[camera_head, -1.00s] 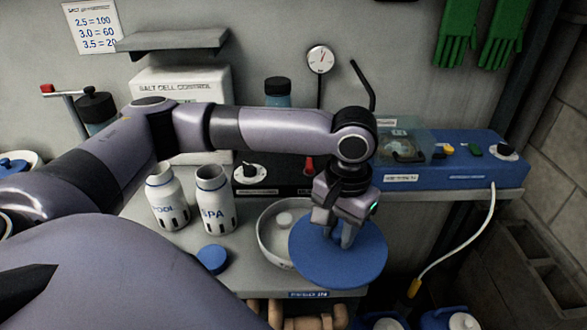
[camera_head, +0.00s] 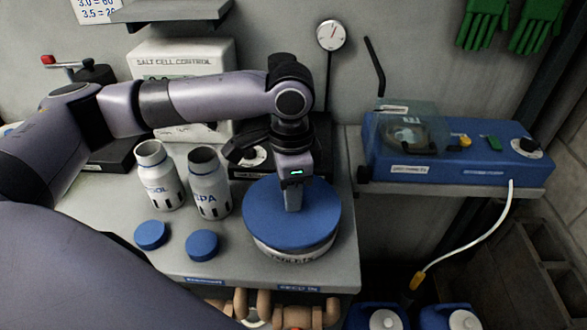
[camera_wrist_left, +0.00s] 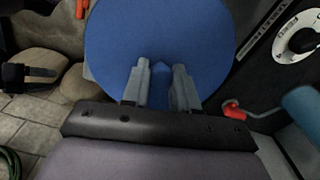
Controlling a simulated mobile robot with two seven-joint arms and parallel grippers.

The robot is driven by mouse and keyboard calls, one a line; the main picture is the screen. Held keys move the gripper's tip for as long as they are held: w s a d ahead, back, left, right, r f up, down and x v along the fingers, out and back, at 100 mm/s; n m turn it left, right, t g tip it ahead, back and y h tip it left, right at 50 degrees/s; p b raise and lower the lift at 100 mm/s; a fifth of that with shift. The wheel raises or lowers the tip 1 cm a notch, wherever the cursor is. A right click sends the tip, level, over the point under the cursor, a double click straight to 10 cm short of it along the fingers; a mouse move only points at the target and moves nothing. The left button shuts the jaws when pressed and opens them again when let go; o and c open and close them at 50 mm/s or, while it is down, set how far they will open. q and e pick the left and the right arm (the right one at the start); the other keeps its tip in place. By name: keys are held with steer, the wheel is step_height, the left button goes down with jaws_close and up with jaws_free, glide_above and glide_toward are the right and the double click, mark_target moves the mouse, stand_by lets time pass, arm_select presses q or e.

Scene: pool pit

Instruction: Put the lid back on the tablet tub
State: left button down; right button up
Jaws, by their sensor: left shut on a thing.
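The large round blue lid (camera_head: 268,214) lies over the mouth of the white tablet tub (camera_head: 305,252) near the bench's front edge. It covers the opening, and the tub's white wall shows below its front rim. I cannot tell whether it is fully seated. My left gripper (camera_head: 293,205) points down at the lid's middle and is shut on its raised grip. In the left wrist view the lid (camera_wrist_left: 160,30) fills the top middle, with the fingers (camera_wrist_left: 160,85) on either side of a small blue grip. My right gripper is not in view.
Two open white bottles, POOL (camera_head: 158,180) and SPA (camera_head: 209,190), stand left of the tub. Two small blue caps (camera_head: 151,235) (camera_head: 202,244) lie in front of them. A salt cell control box (camera_head: 180,75) stands behind. A blue tester (camera_head: 450,150) sits on the right.

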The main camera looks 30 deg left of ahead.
arm_select(q)
steer(key=m, duration=0.3)
steer(key=shift+r+m, duration=0.25)
steer(key=shift+m, duration=0.05)
steer(key=m, duration=0.5)
steer(key=shift+w+d+r, duration=0.1)
steer(key=shift+r, duration=0.25)
steer(key=m, duration=0.4)
steer(key=r+m, duration=0.1)
steer(key=m, duration=0.1)
steer(key=shift+m, duration=0.4)
steer(key=m, duration=0.6)
steer(key=shift+w+r+m+p, duration=0.1)
steer(key=shift+r+m+p, duration=0.2)
steer(key=shift+r+m, duration=0.1)
steer(key=m, duration=0.3)
steer(key=shift+r, duration=0.25)
steer(key=m, duration=0.4)
steer(key=shift+d+r+m, duration=0.1)
steer(key=shift+r+m, duration=0.1)
steer(key=shift+m, duration=0.1)
steer(key=shift+f+b, duration=0.75)
steer(key=shift+f, duration=0.4)
step_height(320, 180, down, 2)
steer(key=b, duration=0.2)
steer(key=shift+b, duration=0.35)
steer(key=shift+w+f, duration=0.1)
steer(key=shift+f, duration=0.9)
steer(key=shift+p, duration=1.2)
